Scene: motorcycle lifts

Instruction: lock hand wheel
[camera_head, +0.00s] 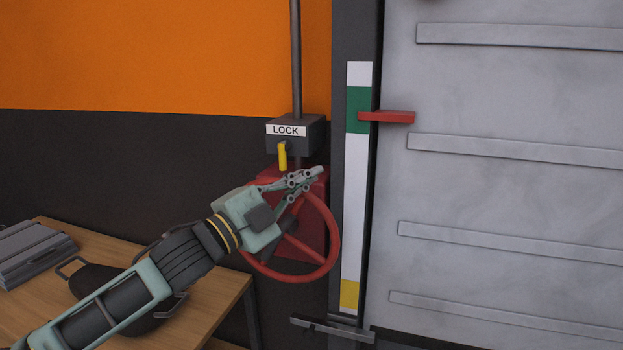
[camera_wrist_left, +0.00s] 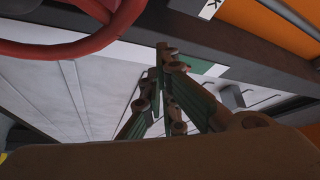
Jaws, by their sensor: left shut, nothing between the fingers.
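The red hand wheel (camera_head: 333,225) is mounted on a red housing on the dark wall, in the middle of the head view. Its rim also shows at the top left of the left wrist view (camera_wrist_left: 60,48). A grey box labelled LOCK (camera_head: 308,133) sits above it, with a yellow lever (camera_head: 283,156) hanging straight down. My left gripper (camera_head: 318,174) is shut and empty, in front of the wheel's upper part and just below and right of the lever. It hides part of the wheel. I cannot tell whether it touches the rim. My right gripper is not in view.
A vertical scale (camera_head: 354,190) with green and yellow bands and a red pointer (camera_head: 392,117) stands right of the wheel, beside a ribbed grey panel (camera_head: 500,190). A wooden table (camera_head: 205,305) with a dark pan (camera_head: 97,283) and a grey case (camera_head: 32,252) is at lower left.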

